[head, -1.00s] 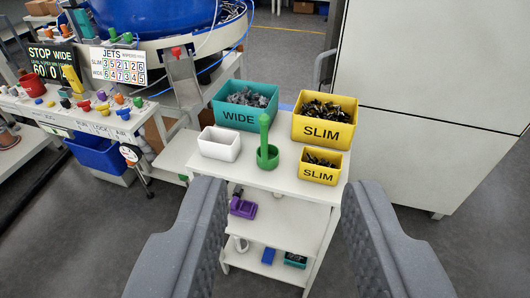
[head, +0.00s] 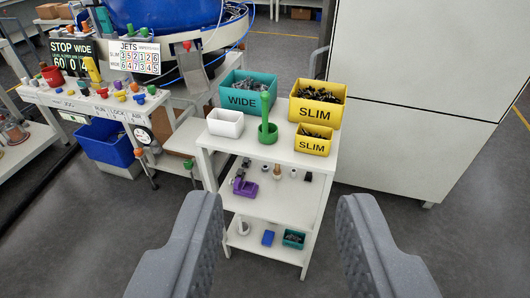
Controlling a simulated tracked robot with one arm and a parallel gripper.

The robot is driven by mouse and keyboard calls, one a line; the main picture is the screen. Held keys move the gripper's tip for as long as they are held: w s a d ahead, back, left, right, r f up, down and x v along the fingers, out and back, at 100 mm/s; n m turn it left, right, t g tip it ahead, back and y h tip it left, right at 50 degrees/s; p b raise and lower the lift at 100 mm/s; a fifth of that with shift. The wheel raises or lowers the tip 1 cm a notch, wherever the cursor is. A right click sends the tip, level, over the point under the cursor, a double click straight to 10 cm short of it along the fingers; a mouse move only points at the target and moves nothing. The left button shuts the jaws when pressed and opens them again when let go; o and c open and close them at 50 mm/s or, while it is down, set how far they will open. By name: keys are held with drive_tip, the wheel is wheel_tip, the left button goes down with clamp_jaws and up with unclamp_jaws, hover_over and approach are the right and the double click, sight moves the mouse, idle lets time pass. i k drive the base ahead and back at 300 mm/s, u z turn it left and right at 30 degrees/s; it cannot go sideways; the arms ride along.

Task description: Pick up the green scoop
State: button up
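The green scoop (head: 268,132) stands on the top shelf of a white cart (head: 250,153), its cup at the bottom and its handle pointing up. It is between a white bin on its left and a small yellow SLIM bin on its right. My gripper (head: 280,215) is open and empty in the foreground. Its two fingers are wide apart, nearer to me than the cart, with the scoop beyond them and higher in the picture.
Behind the scoop are a teal WIDE bin (head: 243,98) and a large yellow SLIM bin (head: 316,110). The white bin (head: 226,123) and small SLIM bin (head: 314,145) flank it. A purple object (head: 244,187) is on the middle shelf. A tall pale cabinet (head: 410,130) stands right. Grey floor is clear in front.

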sight(267, 131)
drive_tip(key=k, duration=0.85)
drive_tip(key=u, duration=0.55)
drive_tip(key=i, duration=2.35)
drive_tip(key=z, duration=0.55)
